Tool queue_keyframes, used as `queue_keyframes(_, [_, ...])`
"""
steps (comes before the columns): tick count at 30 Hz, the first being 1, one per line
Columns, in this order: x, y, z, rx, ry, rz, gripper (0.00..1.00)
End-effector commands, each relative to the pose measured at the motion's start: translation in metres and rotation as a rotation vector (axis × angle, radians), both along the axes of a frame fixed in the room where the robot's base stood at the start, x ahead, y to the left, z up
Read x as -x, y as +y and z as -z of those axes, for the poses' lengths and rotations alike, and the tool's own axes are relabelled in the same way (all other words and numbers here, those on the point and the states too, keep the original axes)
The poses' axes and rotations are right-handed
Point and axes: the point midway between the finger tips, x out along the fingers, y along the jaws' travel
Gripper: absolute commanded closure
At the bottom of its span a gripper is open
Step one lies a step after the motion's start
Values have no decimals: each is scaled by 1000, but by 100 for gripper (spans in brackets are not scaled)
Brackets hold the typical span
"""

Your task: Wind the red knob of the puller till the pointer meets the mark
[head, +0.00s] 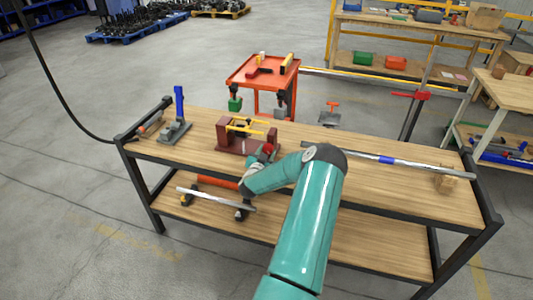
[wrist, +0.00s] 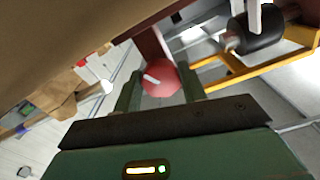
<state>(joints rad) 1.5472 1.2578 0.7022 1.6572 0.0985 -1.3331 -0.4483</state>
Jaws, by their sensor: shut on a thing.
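My gripper is shut on this knob. In the head view my gripper (head: 262,157) reaches the puller's near right end, and my arm partly hides it. The yellow part (wrist: 255,73) and a black cylinder (wrist: 258,38) show at the right in the wrist view. I cannot make out the pointer or mark.
A blue-handled tool (head: 178,125) stands left of the puller on the workbench (head: 400,190). A red cart (head: 262,72) stands behind.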

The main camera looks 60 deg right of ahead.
Motion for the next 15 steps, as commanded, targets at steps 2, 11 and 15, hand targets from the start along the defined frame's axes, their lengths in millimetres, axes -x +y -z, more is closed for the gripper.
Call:
queue_keyframes(2, [0,0,0,-1,-6,0,82])
queue_keyframes(11, [-3,1,-1,-11,-79,-4,82])
queue_keyframes(15, [-3,1,-1,-20,-140,-4,82])
